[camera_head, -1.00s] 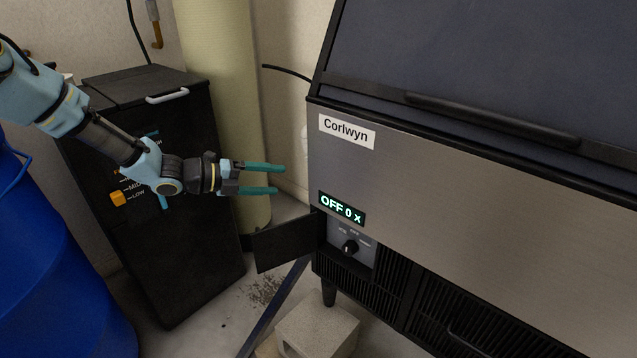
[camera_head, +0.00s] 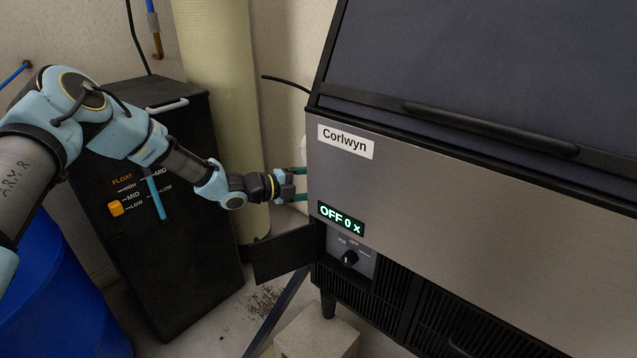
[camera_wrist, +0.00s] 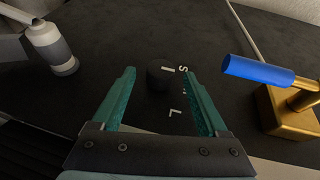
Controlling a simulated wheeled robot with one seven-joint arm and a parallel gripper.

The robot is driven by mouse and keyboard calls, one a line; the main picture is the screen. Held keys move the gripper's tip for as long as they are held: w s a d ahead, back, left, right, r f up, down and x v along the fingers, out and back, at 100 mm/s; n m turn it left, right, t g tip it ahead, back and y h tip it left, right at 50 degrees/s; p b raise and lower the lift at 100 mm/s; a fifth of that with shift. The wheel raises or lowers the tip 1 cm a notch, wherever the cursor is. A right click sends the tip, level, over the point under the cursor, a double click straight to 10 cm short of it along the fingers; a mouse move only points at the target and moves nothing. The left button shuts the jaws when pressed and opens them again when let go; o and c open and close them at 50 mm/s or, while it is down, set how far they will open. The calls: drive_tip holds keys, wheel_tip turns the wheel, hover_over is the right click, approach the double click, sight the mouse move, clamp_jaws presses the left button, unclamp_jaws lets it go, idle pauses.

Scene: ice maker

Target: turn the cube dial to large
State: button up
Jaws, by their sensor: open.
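The cube dial (camera_wrist: 159,80) is a black round knob on a dark panel in the wrist view. Its short white mark points right, toward the letter S. An L is printed lower down, and a small mark between them is hard to read. My gripper (camera_wrist: 160,72) is open, with one teal finger on each side of the knob in the picture. I cannot tell whether they touch it. In the head view my gripper (camera_head: 301,184) is at the left edge of the Corlwyn ice maker (camera_head: 460,220), its fingertips partly hidden behind that edge. The dial is hidden there.
A brass valve with a blue handle (camera_wrist: 258,71) stands right of my gripper, and a grey-white cylindrical fitting (camera_wrist: 50,48) left. The ice maker's display (camera_head: 341,219) reads OFF 0 x. A small open black door (camera_head: 283,254) sticks out below my gripper. A black cabinet (camera_head: 180,260) stands left.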

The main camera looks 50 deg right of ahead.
drive_tip(key=shift+s+d, duration=0.1)
drive_tip(key=shift+d, duration=0.05)
clamp_jaws()
idle(0.6)
